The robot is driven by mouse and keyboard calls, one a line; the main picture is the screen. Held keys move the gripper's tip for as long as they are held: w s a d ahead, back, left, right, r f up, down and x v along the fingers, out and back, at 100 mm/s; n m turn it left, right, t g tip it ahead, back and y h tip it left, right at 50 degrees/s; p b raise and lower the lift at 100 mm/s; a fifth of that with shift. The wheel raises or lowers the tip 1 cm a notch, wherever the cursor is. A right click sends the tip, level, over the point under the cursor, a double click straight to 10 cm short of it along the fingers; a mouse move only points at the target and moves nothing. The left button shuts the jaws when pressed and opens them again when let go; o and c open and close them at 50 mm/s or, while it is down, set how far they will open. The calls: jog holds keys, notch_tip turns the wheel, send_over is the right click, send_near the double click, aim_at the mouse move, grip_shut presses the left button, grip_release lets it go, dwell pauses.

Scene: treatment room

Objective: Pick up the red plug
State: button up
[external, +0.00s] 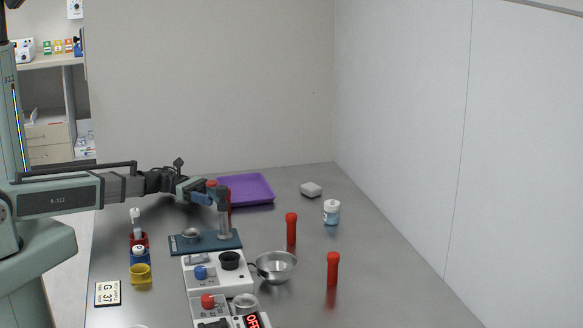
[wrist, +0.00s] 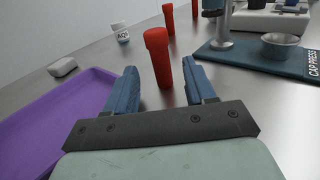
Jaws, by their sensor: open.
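The nearest red plug (wrist: 160,58) stands upright on the grey table, slightly wider at its top. In the wrist view it lies between and just beyond the blue fingertips of my gripper (wrist: 160,84). The jaws are open, with a finger to each side of it, and nothing shows in their grip. In the external view my gripper (external: 206,198) is low over the table, and this plug (external: 229,202) is partly hidden behind the press. Two similar red plugs (external: 291,230) (external: 332,269) stand farther right, upright and apart.
A purple tray (wrist: 52,118) lies close on the left in the wrist view. The cap press (external: 223,213) on its dark base stands to the right. A white-capped bottle (external: 332,212), a grey block (external: 311,190) and a metal bowl (external: 275,267) are farther off. Coloured cups (external: 140,274) stand at left.

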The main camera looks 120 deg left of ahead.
jog(key=shift+w+d, duration=0.2)
jog(key=shift+w, duration=2.75)
jog(key=shift+c, duration=0.4)
grip_shut()
